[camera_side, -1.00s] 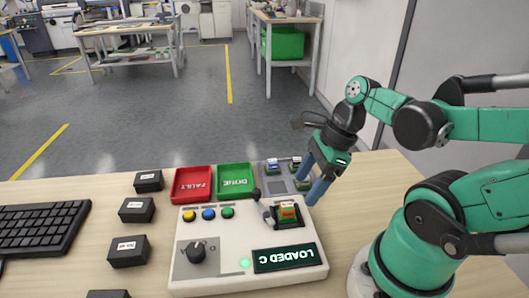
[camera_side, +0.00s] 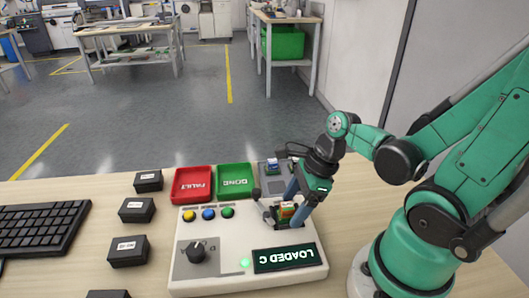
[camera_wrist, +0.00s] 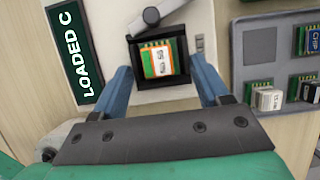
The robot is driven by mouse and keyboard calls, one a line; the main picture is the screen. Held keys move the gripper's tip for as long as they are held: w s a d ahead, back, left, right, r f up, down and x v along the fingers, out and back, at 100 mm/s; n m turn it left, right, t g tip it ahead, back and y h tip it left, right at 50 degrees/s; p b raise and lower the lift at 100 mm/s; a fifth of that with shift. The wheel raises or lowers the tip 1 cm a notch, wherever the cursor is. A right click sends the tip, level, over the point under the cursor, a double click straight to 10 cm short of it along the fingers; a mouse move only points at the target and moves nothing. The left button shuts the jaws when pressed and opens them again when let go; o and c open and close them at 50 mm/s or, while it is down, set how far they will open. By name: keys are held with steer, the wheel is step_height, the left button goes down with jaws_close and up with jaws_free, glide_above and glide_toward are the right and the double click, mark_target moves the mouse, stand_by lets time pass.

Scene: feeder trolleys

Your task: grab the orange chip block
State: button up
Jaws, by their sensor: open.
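The orange chip block (camera_side: 287,209) sits in the black socket of the white test console. It is orange with a white label and a green base. In the wrist view the block (camera_wrist: 158,62) lies in the dark socket (camera_wrist: 179,46), between my two blue fingers and beyond their tips. My gripper (camera_wrist: 165,82) is open, with one finger on each side of the socket. In the side view my gripper (camera_side: 292,205) is over the socket and partly hides the block.
The console (camera_side: 213,271) has a "LOADED C" display (camera_side: 284,258), a knob, coloured buttons and a lever (camera_wrist: 145,22) beside the socket. Red (camera_side: 193,197) and green (camera_side: 234,191) trays stand behind it. A grey tray (camera_wrist: 260,53) holds other chip blocks. Several black boxes and a keyboard are at left.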

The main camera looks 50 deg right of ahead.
jaws_close()
steer(key=shift+r, duration=0.2)
stand_by(0.4)
